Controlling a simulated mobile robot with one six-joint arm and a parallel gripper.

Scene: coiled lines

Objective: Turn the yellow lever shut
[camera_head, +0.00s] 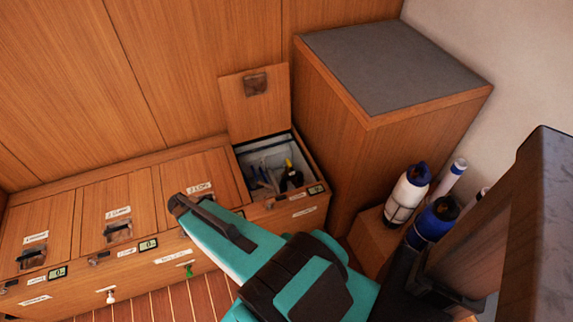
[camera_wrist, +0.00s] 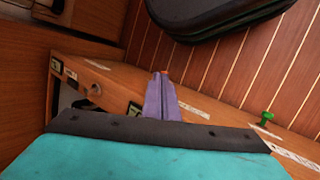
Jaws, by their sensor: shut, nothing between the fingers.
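A small yellow part (camera_head: 288,162), which looks like the yellow lever, shows above a black fitting (camera_head: 291,180) inside the open locker compartment at the bench's right end. It is too small to tell which way it is turned. My gripper (camera_wrist: 162,76) shows in the wrist view as purple fingers close together, with nothing between them. It is over the bench front, and I see no yellow lever in that view. In the head view my teal arm crosses in front of the bench, and I cannot make out the fingers there.
The compartment's wooden lid (camera_head: 254,103) stands raised against the wall. Shut lids with labels and latches line the bench to the left. A grey-topped cabinet (camera_head: 400,60) stands right of the opening. Bottles (camera_head: 409,190) stand at the right. A green knob (camera_wrist: 265,118) sticks out below.

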